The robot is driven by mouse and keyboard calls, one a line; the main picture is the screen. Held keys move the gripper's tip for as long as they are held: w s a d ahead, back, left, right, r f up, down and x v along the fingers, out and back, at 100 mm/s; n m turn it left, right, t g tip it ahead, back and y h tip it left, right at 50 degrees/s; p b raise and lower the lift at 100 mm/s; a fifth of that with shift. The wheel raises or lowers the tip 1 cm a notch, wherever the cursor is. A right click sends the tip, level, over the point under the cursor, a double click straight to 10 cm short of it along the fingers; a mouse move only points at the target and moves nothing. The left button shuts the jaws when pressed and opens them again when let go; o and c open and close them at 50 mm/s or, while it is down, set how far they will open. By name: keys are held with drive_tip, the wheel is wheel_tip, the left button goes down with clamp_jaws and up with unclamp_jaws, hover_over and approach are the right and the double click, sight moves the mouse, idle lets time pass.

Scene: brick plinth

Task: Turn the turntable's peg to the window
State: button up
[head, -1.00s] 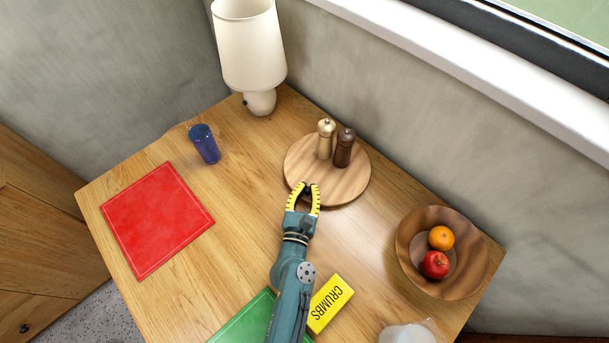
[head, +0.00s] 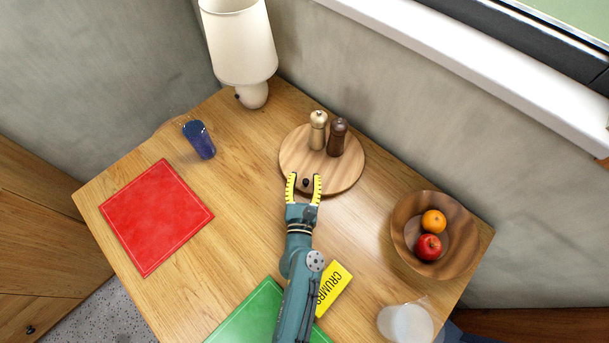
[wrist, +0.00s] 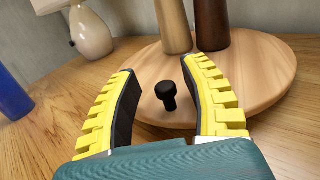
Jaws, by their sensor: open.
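The round wooden turntable (head: 345,176) stands on the table below the window sill, with a light wooden mill (head: 318,130) and a dark wooden mill (head: 337,137) upright on its far half. Its small black peg (head: 306,182) stands near the edge closest to me. The peg shows clearly in the wrist view (wrist: 167,94). My gripper (head: 304,184) is open, with its yellow fingers on either side of the peg. In the wrist view, there is a gap between the peg and each finger (wrist: 162,95).
A wooden bowl (head: 402,254) with an orange and an apple stands to the right. A blue tumbler (head: 199,140) and a lamp (head: 238,45) stand to the left. The window sill (head: 470,66) runs behind.

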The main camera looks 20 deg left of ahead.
wheel_tip(320, 180, up, 10)
idle(0.7)
